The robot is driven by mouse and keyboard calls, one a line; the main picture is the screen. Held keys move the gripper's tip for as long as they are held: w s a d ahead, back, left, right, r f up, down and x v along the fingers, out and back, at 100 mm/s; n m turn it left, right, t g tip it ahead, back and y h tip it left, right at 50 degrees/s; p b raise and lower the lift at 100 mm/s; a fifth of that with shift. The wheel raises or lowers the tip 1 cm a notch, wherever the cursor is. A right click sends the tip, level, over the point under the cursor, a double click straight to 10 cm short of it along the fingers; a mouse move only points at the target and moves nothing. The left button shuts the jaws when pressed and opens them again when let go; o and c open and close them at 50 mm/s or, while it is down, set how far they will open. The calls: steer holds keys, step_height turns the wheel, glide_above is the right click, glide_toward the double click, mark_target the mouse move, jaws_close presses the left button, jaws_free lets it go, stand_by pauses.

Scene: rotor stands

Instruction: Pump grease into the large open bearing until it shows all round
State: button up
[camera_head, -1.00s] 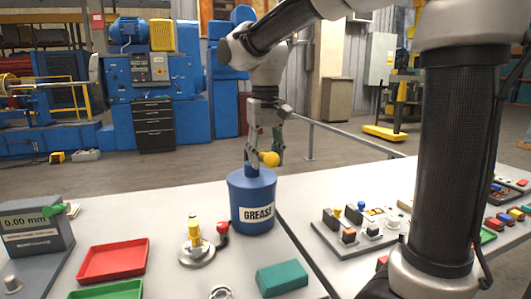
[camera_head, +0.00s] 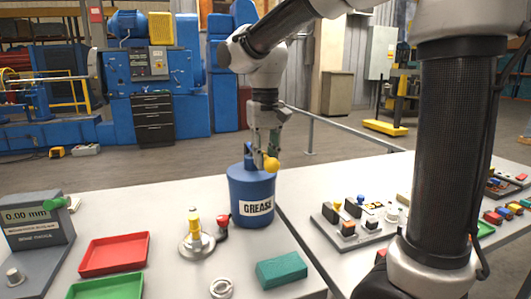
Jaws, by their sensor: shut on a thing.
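A blue grease can (camera_head: 251,190) labelled GREASE stands upright on the front bench. A yellow knob (camera_head: 271,164) sits at its top, on what looks like a pump handle. My gripper (camera_head: 265,158) points down over the can and is shut on the handle by the knob; the fingers partly hide the grip. A silver ring (camera_head: 214,294), which looks like an open bearing, lies at the front edge of the bench. Its size is hard to judge, and I cannot tell whether grease shows in it.
A metal stand with a yellow top (camera_head: 194,222) and a red-topped piece (camera_head: 223,221) stand left of the can. A green block (camera_head: 281,270), a red tray (camera_head: 114,236) and a gauge (camera_head: 37,225) are nearby. A parts board (camera_head: 352,240) lies right.

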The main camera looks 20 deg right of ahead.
steer(key=shift+f, duration=1.4)
steer(key=shift+w+r, duration=0.1)
steer(key=shift+r, duration=2.3)
steer(key=o, duration=0.9)
steer(key=shift+r, duration=3.55)
